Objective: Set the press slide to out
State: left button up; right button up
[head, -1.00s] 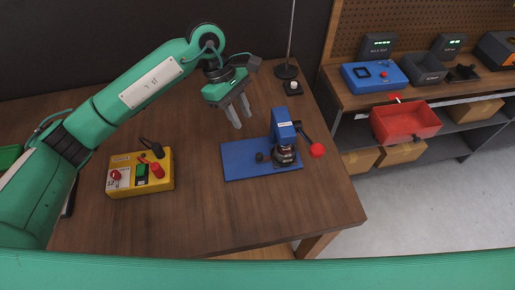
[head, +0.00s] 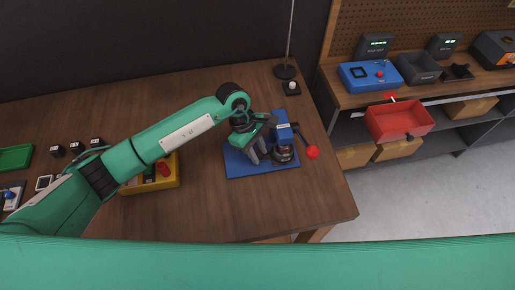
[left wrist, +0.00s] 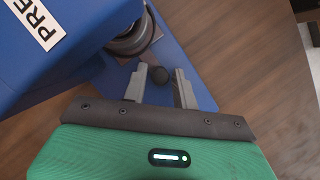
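The blue press (head: 284,133) stands on its blue base plate (head: 240,168) on the wooden table, with a red ball (head: 312,152) on its lever at the right. In the left wrist view the press body (left wrist: 55,50) fills the upper left, with part of a "PRE" label. A dark round slide knob (left wrist: 159,75) lies between my open left gripper's fingertips (left wrist: 160,76), apart from both as far as I can see. In the head view my left gripper (head: 260,157) points down just left of the press and hides the knob. My right gripper is out of view.
A red bin (head: 400,121) is on the shelving to the right. The table front is clear.

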pick_arm(q)
grip_shut()
jog(key=shift+a+f, duration=0.1)
jog(key=shift+a, duration=0.25)
jog(key=a+b, duration=0.1)
jog(key=a, duration=0.1)
jog(key=s+a+b, duration=0.1)
jog(key=a, duration=0.2)
jog(key=a+b, duration=0.2)
jog(key=a, duration=0.1)
jog(key=shift+s, duration=0.35)
jog(key=shift+a, duration=0.2)
grip_release()
jog(key=shift+a, duration=0.1)
jog(key=shift+s+a, duration=0.1)
